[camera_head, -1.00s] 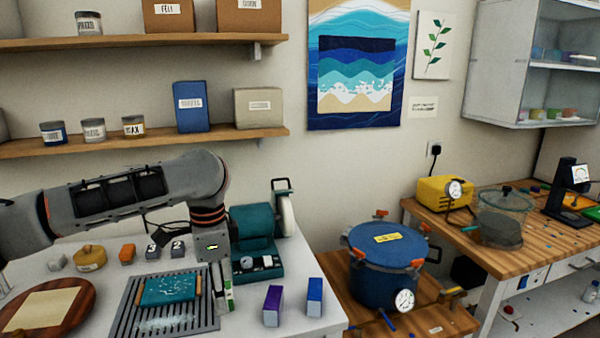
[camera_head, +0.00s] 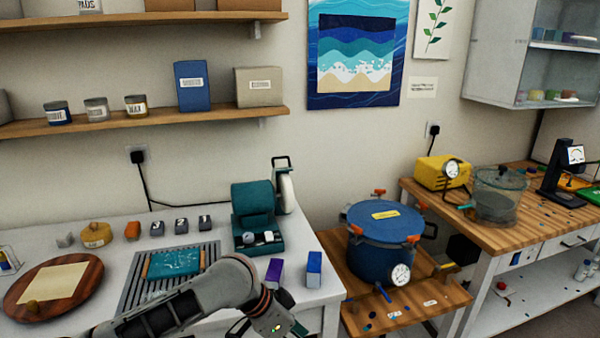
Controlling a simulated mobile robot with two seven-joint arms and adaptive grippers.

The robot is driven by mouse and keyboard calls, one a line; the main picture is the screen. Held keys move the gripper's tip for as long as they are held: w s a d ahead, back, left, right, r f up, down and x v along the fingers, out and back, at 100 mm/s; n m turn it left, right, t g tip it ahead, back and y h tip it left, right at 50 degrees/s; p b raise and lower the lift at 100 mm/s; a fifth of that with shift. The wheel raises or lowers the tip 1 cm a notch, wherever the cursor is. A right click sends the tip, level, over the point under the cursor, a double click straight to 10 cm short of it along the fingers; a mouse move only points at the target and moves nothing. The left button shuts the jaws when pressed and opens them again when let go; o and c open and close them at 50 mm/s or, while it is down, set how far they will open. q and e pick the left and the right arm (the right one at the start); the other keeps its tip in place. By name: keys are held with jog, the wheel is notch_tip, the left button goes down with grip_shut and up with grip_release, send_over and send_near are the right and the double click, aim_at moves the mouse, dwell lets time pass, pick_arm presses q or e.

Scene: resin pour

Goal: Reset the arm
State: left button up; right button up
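My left arm (camera_head: 190,295) reaches in from the bottom edge, low over the front of the white table. Its wrist (camera_head: 272,312) is at the bottom of the picture, just in front of the purple block (camera_head: 274,273). The fingers of my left gripper are cut off below the picture, so whether they hold anything is hidden. My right arm and gripper are not in view. The teal slab (camera_head: 174,262) with wooden side strips lies on the slotted grey rack (camera_head: 208,256). The arm covers the rack's front part.
A blue block (camera_head: 314,270) stands beside the purple one. A round wooden board (camera_head: 88,286) with a paper sheet lies at left. Small numbered blocks (camera_head: 181,225) and a teal grinder (camera_head: 254,212) stand behind the rack. A blue pressure pot (camera_head: 385,240) is right of the table.

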pick_arm(q)
jog(key=s+a+f+n+t+h, duration=0.1)
jog(key=s+a+f+n+t, duration=0.15)
jog(key=f, duration=0.35)
jog(key=s+a+f+n+t+h, duration=0.1)
jog(key=s+f+n+t, duration=0.1)
jog(key=f+n+t, duration=0.3)
jog(key=s+a+f+y, duration=0.2)
jog(key=s+a+f, duration=0.1)
jog(key=a, duration=0.3)
jog(key=s+a+f+n+t+y, duration=0.1)
jog(key=s+a+f+y, duration=0.1)
jog(key=s+a, duration=0.4)
jog(key=s+a+f+y, duration=0.2)
jog(key=s+a+f, duration=0.3)
jog(key=a, duration=0.3)
jog(key=shift+s, duration=0.2)
